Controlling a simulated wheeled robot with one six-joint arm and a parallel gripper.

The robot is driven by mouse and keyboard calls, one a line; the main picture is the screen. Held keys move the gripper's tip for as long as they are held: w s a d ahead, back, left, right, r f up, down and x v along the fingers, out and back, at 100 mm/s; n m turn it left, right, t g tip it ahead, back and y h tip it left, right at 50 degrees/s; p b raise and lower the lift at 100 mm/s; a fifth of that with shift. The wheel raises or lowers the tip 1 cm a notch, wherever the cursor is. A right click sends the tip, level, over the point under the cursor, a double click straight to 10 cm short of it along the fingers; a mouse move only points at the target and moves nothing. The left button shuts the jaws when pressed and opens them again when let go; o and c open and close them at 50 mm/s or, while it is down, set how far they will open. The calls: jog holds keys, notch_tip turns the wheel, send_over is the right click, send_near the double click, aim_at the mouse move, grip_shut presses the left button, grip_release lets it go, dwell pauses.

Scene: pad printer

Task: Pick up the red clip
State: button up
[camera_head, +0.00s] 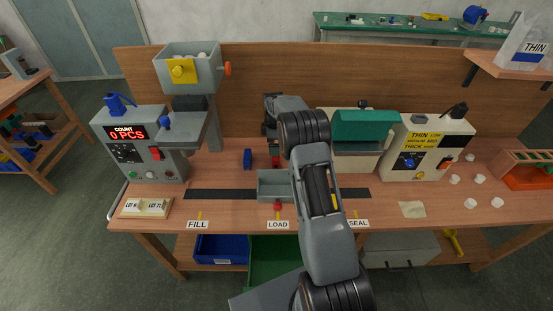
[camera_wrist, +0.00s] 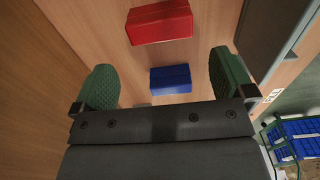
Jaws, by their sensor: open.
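The red clip (camera_wrist: 160,22), a small block, lies on the wooden bench at the top of the wrist view. A blue clip (camera_wrist: 170,79) lies nearer, apart from the red one. My gripper (camera_wrist: 161,62) is open and empty, its green fingers on either side of the picture. The blue clip shows between the fingers and the red clip shows beyond them. In the head view the red clip (camera_head: 275,162) is a small patch behind the grey tray, beside my arm. The blue clip (camera_head: 248,159) stands to its left. My arm hides the gripper fingers there.
The grey tray (camera_head: 270,188) sits on a dark strip in front of the clips. A counting machine (camera_head: 140,150) stands to the left, and a green-topped sealing machine (camera_head: 365,125) to the right. A wooden back panel (camera_head: 260,60) rises behind.

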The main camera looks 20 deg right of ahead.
aim_at(274, 158)
jog(key=shift+a+f+p, duration=0.15)
jog(key=shift+f+p, duration=0.4)
jog(key=shift+f, duration=3.9)
jog(key=shift+c, duration=0.3)
jog(key=c, duration=0.6)
